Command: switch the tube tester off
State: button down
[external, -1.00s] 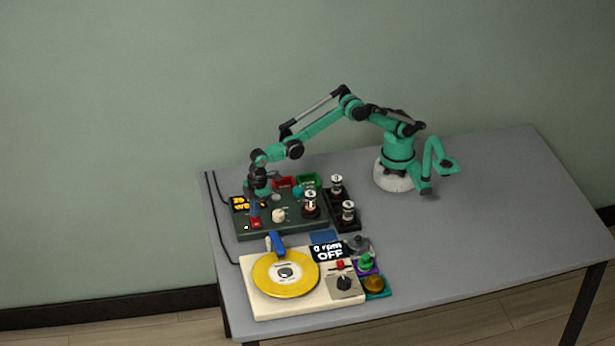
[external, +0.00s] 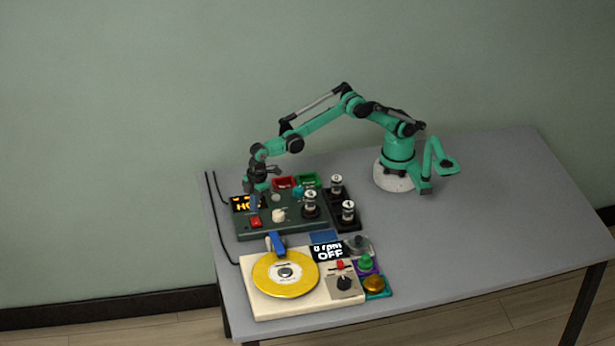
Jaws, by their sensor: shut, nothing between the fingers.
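The tube tester (external: 290,227) is a dark green box at the left of the table, with an upright tube (external: 310,203) on top. Its display (external: 240,203) shows yellow text starting "HO"; my gripper hides the rest. A red rocker switch (external: 255,222) sits at its front left, beside a cream knob (external: 279,215). My gripper (external: 254,208) is shut and empty, pointing down just above and behind the red switch. A small gap seems to lie between them.
A cream turntable (external: 255,303) with a yellow disc stands in front; its display (external: 328,251) reads OFF. The table's right side is clear.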

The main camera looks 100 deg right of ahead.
aim_at(256, 217)
jog(key=shift+r, duration=2.15)
jog(key=s+d+r+m+t, duration=0.3)
jog(key=s+d+r, duration=0.45)
jog(key=s, duration=0.25)
jog(key=s+d+f+m+t, duration=0.1)
jog(key=s+d+f, duration=0.1)
jog(key=s, duration=0.3)
jog(key=s+d+f+m+t, duration=0.1)
jog(key=s+d+f+m, duration=0.1)
jog(key=s, duration=0.3)
jog(key=shift+s+d+f+t+h, duration=0.25)
jog(key=shift+s+d+t+h, duration=0.05)
jog(key=shift+d+h, duration=0.1)
